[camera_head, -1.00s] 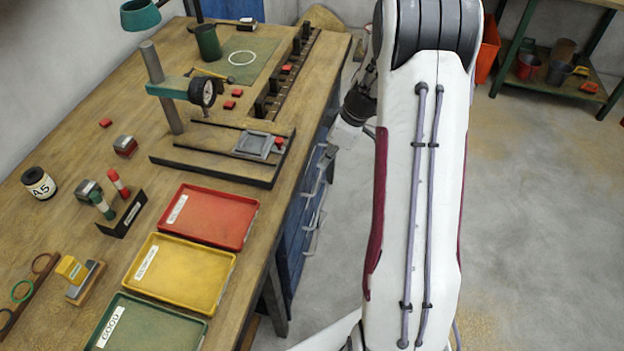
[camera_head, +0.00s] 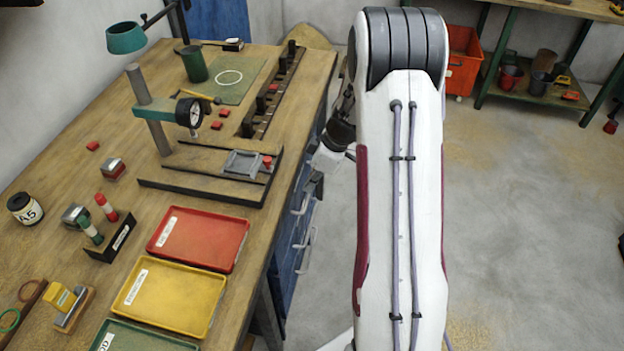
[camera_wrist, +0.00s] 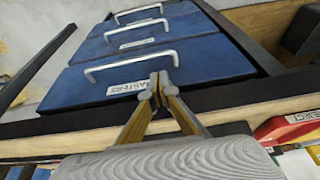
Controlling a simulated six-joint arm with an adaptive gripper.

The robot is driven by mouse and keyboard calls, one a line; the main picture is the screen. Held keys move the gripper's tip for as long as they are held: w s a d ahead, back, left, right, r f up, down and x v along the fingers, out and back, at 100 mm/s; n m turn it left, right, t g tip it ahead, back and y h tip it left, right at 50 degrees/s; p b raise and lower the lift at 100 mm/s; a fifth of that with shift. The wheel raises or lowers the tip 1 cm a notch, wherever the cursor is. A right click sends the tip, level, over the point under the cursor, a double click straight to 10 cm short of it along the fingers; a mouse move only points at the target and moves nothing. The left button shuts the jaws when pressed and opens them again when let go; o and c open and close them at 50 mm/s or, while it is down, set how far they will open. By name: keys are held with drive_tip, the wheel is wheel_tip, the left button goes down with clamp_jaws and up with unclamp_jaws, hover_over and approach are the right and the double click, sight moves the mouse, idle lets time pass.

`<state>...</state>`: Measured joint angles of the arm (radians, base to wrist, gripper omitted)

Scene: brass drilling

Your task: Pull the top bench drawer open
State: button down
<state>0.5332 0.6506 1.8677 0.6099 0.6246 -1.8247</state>
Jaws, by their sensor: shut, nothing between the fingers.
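The blue bench drawers show in the wrist view. The drawer nearest the bench edge is the top drawer (camera_wrist: 205,62), with a white label and a pale bar handle (camera_wrist: 105,69). My gripper (camera_wrist: 160,78) is shut and empty. In the head view the drawer fronts (camera_head: 286,262) are on the bench's right side and look closed. My gripper's fingertips are hidden there.
The wooden bench top (camera_head: 75,185) holds a red tray (camera_head: 240,262), a yellow tray (camera_head: 205,318) and a dial gauge stand (camera_head: 150,110). Open floor (camera_head: 500,230) lies right of my arm. A green shelf (camera_head: 540,92) and orange bin (camera_head: 462,60) stand behind.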

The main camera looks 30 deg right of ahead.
drive_tip(key=x, duration=0.7)
idle(0.6)
drive_tip(key=s+d, duration=1.9)
drive_tip(key=shift+s+d, duration=0.25)
drive_tip(key=shift+r, duration=0.1)
drive_tip(key=v, duration=0.9)
drive_tip(key=shift+r, duration=0.3)
drive_tip(key=shift+s+d+m, duration=0.1)
drive_tip(key=shift+m, duration=0.2)
